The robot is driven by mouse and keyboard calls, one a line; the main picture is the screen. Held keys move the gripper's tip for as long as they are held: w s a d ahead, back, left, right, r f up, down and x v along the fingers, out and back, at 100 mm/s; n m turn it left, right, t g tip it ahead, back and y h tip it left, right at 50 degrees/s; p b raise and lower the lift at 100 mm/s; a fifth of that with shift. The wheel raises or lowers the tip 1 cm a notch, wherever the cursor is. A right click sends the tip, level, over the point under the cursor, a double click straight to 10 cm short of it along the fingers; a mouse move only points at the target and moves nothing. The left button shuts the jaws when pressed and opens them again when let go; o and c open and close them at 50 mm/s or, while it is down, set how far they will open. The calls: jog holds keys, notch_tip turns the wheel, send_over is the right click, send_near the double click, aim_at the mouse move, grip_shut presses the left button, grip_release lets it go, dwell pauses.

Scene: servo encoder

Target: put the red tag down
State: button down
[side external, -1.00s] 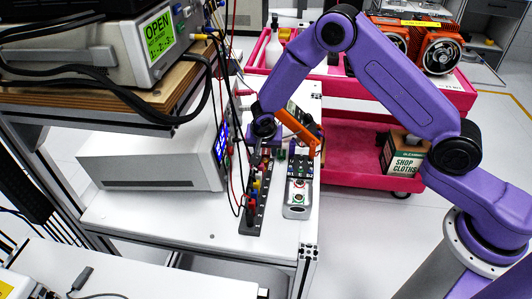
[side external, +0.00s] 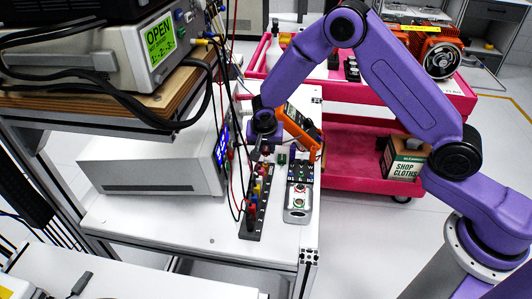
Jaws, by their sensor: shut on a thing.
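My gripper (side external: 260,155) points down over the far end of a black strip with coloured plugs (side external: 256,205) on the white bench. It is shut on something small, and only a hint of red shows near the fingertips. I take this to be the red tag, but its outline is too small and too covered to make out. I cannot tell whether it touches the strip or hangs above it.
A grey box with buttons (side external: 298,205) stands right of the strip. An orange handheld meter (side external: 300,128) leans behind it. Red and black leads hang from the instruments at left, close to my gripper. The bench front (side external: 190,225) is mostly clear. A pink cart (side external: 345,160) stands behind.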

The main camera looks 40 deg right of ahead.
aim_at(302, 157)
notch_tip(302, 157, up, 6)
jog(key=shift+f, duration=0.1)
jog(key=shift+r, duration=0.4)
jog(key=shift+s+d+r+n, duration=0.2)
jog(key=shift+d+n, duration=0.1)
jog(key=shift+n, duration=0.1)
jog(key=s+d+n+y, duration=0.1)
jog(key=n+y, duration=0.1)
jog(key=n, duration=0.3)
jog(key=s+d+r+n+y, duration=0.1)
jog(key=s+d+n+y, duration=0.1)
jog(key=n, duration=0.3)
jog(key=s+d+n+y, duration=0.1)
jog(key=d+n+y, duration=0.1)
jog(key=n, duration=0.4)
jog(key=shift+s+r, duration=0.2)
jog(key=shift+s, duration=0.15)
jog(key=s+r+n+g, duration=0.4)
jog(key=n+g, duration=0.3)
jog(key=n, duration=1.1)
jog(key=shift+n, duration=0.3)
jog(key=shift+d+f, duration=0.15)
jog(key=shift+f, duration=3.9)
